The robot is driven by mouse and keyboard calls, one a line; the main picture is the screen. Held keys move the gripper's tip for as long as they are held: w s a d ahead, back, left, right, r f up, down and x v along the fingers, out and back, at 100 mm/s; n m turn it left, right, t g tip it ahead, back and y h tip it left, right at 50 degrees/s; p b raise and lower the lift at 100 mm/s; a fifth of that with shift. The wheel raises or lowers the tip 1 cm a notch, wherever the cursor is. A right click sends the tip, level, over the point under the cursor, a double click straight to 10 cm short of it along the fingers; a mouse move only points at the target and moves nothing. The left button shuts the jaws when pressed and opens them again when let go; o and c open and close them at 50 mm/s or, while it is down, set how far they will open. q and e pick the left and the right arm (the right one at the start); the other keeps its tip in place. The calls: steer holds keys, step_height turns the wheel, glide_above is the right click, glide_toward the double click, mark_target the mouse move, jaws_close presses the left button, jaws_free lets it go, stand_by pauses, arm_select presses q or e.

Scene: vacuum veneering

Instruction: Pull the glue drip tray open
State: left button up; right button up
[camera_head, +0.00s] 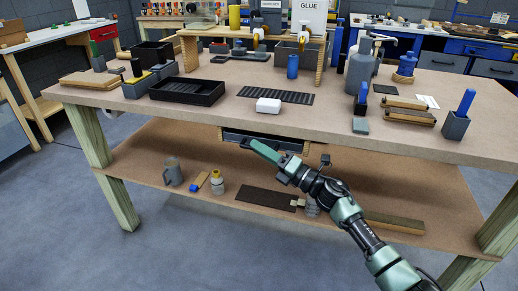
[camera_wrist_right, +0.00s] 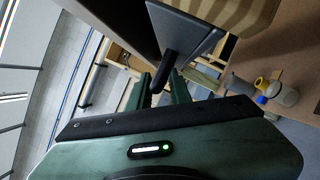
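The glue drip tray (camera_head: 285,147) is a shallow grey drawer under the workbench top, at its front middle. In the right wrist view its grey panel (camera_wrist_right: 183,28) is close, with a dark handle bar (camera_wrist_right: 169,68). My right gripper (camera_head: 250,144) reaches to the tray's front from the lower right. In the wrist view its two green fingertips (camera_wrist_right: 162,82) stand apart, one on each side of the handle's end. I cannot tell whether they press on the handle. The gripper partly hides the tray's front. My left gripper is out of view.
The workbench top (camera_head: 330,120) overhangs the tray. The lower shelf (camera_head: 150,150) holds a mug (camera_head: 173,172), a small bottle (camera_head: 217,183) and a dark board (camera_head: 262,199).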

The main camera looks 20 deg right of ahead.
steer(key=shift+w+a, duration=0.15)
steer(key=shift+w, duration=0.1)
jaws_close()
stand_by(1.4)
